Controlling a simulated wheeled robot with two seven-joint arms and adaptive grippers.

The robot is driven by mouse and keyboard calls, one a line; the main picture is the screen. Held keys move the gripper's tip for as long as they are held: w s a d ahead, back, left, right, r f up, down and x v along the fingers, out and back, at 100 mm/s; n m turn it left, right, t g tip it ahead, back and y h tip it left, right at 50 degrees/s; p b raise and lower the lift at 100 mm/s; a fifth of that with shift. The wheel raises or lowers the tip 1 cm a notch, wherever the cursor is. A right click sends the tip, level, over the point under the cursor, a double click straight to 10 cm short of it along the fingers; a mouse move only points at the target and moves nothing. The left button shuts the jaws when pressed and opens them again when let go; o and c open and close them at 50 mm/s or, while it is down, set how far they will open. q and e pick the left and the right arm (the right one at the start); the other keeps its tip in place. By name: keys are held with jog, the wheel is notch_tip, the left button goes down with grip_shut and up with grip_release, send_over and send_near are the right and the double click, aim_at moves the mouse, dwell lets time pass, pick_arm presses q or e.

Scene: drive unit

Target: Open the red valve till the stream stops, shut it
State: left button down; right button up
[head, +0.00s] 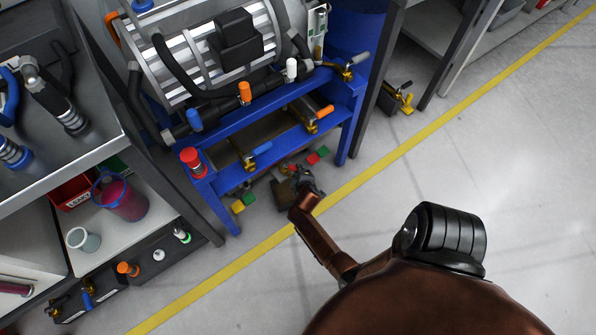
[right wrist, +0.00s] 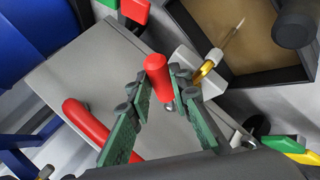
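The red valve handle (right wrist: 157,75) stands between the green-padded fingers of my right gripper (right wrist: 160,82) in the right wrist view. The fingertips are close on both sides of it; I cannot tell whether they press on it. A brass stem (right wrist: 207,66) with a thin pale spike shows just to the right. In the head view my right gripper (head: 304,184) is low under the front of the blue frame, and it hides most of the valve. No stream can be made out. My left gripper is not in view.
The blue frame (head: 342,150) carries the machine and valves with orange (head: 325,111) and blue (head: 262,148) handles. A red knob (head: 192,160) is at its left corner. A grey shelf cart (head: 150,200) with a bucket (head: 122,198) stands left. Floor is clear right of the yellow line.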

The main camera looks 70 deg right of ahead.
jog(key=o, duration=0.4)
jog(key=shift+o, duration=0.2)
notch_tip(320, 180, up, 10)
dwell(0.4)
dwell(0.5)
